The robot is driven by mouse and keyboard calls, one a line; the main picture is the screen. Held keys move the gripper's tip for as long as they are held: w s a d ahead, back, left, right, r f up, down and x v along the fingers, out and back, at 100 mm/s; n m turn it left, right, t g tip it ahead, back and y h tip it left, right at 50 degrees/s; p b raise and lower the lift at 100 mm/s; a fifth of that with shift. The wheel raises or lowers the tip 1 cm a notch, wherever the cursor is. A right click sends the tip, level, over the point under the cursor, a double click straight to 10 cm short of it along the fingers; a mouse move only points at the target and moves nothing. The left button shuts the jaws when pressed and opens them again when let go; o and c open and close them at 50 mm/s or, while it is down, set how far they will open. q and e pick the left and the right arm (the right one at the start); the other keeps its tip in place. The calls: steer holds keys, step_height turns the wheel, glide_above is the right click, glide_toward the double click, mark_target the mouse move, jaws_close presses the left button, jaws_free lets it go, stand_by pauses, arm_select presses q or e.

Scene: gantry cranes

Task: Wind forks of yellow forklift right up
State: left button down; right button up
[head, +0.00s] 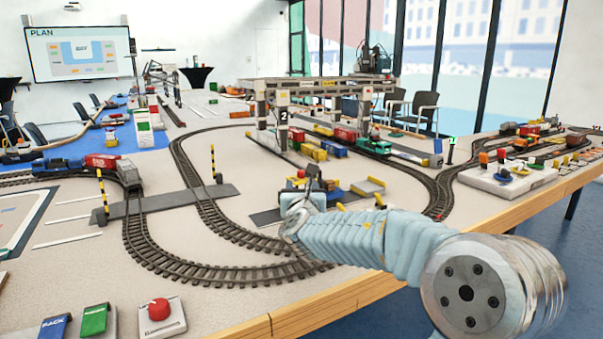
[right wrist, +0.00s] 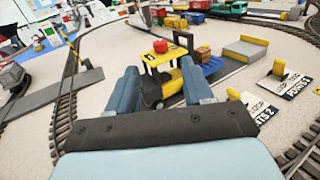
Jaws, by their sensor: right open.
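The yellow forklift (right wrist: 166,84) stands on the table in the right wrist view, with a red knob (right wrist: 160,46) on its roof and a dark mast (right wrist: 183,41) at its far side. My right gripper (right wrist: 159,70) is open, its two blue fingers on either side of the forklift's near part; I cannot tell whether they touch it. Its forks are hidden or too small to make out. In the head view my right gripper (head: 303,198) hides most of the forklift. My left gripper is not in view.
A blue pallet (right wrist: 212,66) with brown boxes lies just beyond the forklift, beside a grey and yellow platform (right wrist: 245,47). Yellow levers with "POINTS 2" labels (right wrist: 262,115) stand to the right. Curved track (head: 215,270) runs nearby; a gantry crane (head: 318,88) stands behind.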

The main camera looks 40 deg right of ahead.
mark_target(301, 173)
steer(key=p+x, duration=0.1)
steer(key=x, duration=0.8)
steer(key=shift+d+p, duration=0.1)
steer(key=shift+p, duration=0.3)
jaws_close()
